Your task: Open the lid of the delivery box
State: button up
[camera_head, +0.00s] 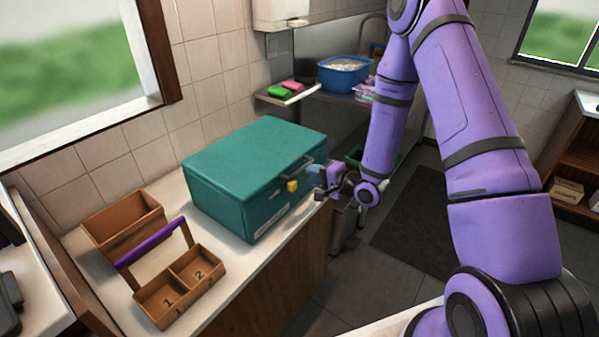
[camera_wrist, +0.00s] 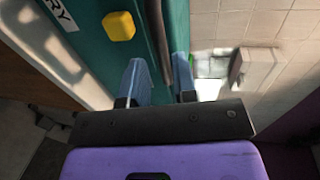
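The teal delivery box (camera_head: 235,170) stands on the counter with its lid (camera_head: 256,146) shut. A dark bar handle (camera_head: 296,170) runs along its front, near a yellow catch (camera_head: 292,186). My gripper (camera_head: 316,174) is at the box's front right, close to the handle. In the wrist view, the two blue fingers of my gripper (camera_wrist: 161,80) are apart, with the handle (camera_wrist: 157,40) running down toward the gap between them. I cannot tell whether they touch it. The yellow catch (camera_wrist: 119,26) is left of the fingers.
A wooden caddy with a purple handle (camera_head: 153,242) and compartments marked 1 and 2 stands left of the box. A brown wooden bin (camera_head: 122,222) is behind it. A blue basin (camera_head: 343,76) and a tray (camera_head: 288,93) are at the back. Floor is open at right.

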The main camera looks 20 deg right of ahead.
aim_at(300, 169)
jog(key=shift+x, duration=2.7)
grip_shut()
